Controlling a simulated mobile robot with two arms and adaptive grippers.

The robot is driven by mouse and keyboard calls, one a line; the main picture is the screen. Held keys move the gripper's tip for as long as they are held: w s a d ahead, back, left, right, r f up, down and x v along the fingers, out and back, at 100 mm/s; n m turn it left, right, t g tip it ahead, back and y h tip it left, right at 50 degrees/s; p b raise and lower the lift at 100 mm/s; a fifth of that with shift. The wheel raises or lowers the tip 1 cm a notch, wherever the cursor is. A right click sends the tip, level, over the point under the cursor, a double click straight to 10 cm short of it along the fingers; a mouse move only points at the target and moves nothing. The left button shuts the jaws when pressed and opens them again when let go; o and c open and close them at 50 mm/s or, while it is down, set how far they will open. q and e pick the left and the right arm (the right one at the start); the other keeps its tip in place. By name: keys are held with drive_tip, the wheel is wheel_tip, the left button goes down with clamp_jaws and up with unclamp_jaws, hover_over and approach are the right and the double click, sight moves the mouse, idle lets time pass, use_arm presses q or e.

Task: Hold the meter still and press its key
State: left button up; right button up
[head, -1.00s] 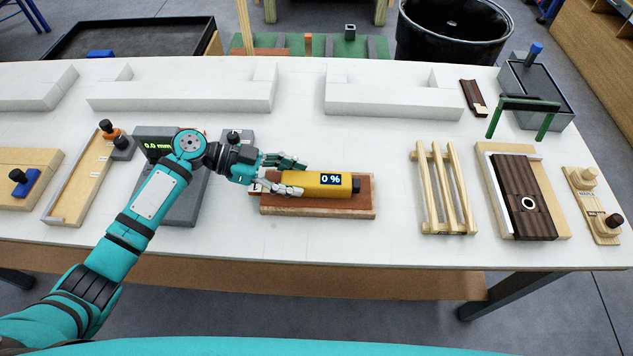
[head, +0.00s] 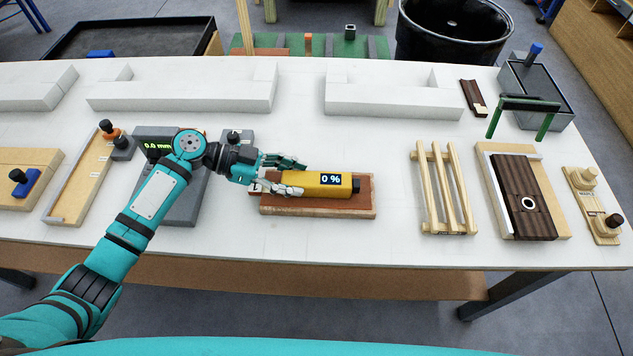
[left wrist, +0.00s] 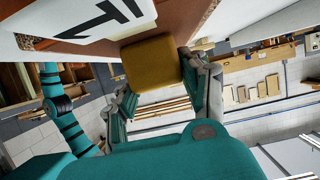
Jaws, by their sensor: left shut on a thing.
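The meter (head: 315,184) is a yellow box with a dark display reading "0 %" and a dark right end. It lies on a reddish-brown wooden board (head: 340,208) on the white table. My left gripper (head: 297,178) is shut on the meter's left part, one finger on the far side and one on the near side. In the left wrist view, the meter's yellow end (left wrist: 152,62) sits between the fingers, against the board (left wrist: 172,22). I cannot make out the meter's key. My right gripper is not in view.
A grey device (head: 180,205) reading "0.0 mm" stands left of the board, partly behind my left arm. A slatted wooden rack (head: 443,190) and a dark panel on a light board (head: 524,195) lie to the right. White blocks (head: 190,95) line the back. The table's front strip is clear.

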use_arm(q)
drive_tip(key=c, duration=0.4)
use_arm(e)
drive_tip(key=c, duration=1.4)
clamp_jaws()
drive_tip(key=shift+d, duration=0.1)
